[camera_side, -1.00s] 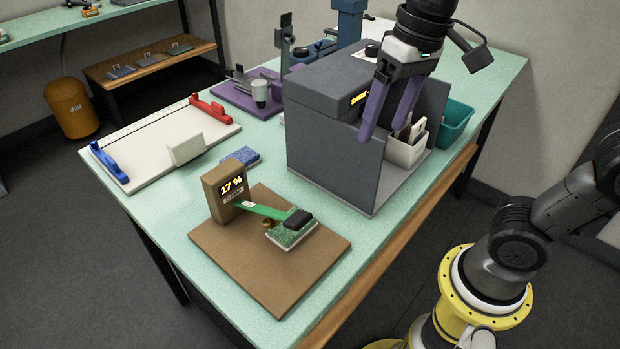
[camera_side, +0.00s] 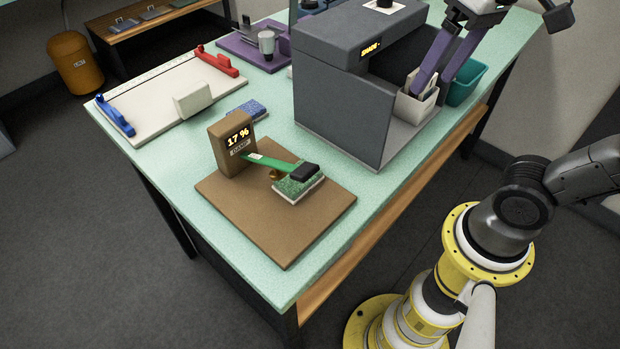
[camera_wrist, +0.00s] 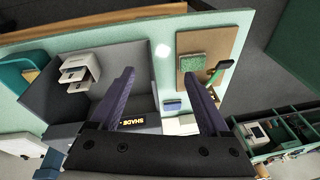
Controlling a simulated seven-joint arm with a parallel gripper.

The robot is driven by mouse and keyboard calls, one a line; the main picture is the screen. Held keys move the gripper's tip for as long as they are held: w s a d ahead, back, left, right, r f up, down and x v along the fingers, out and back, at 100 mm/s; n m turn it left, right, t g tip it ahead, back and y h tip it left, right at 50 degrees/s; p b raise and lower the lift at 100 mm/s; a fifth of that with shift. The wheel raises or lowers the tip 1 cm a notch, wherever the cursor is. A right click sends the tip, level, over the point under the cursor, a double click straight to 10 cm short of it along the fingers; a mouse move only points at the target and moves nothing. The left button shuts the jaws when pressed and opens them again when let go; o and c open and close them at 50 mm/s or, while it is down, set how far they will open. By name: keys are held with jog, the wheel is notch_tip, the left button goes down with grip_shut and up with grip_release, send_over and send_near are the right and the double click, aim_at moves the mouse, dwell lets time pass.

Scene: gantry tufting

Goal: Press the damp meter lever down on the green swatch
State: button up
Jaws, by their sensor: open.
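The damp meter is a brown block (camera_side: 232,147) reading "17 %" on a brown base board (camera_side: 262,222). Its green lever (camera_side: 268,162) runs from the block to a black end pad (camera_side: 304,172) over the green swatch (camera_side: 298,190). Whether the pad touches the swatch is unclear.
A tall grey booth (camera_side: 340,105) stands between my gripper and the meter. A blue pad (camera_side: 248,109), a white board (camera_side: 165,100) and purple-based equipment (camera_side: 250,48) lie behind the meter.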

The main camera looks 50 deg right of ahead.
jog(key=w+a+r+g, duration=0.3)
jog(key=w+a, duration=0.2)
jog(key=w, duration=0.2)
jog(key=n+g+h, duration=0.1)
jog(key=n+g, duration=0.1)
jog(key=g, duration=0.2)
send_over(275, 167)
jog(key=s, duration=0.2)
notch_tip(275, 167, down, 8)
jog(key=x, duration=0.9)
jog(key=d+x, duration=0.1)
jog(key=x, duration=0.3)
jog(key=shift+f, duration=0.15)
jog(key=shift+c, duration=0.2)
grip_shut()
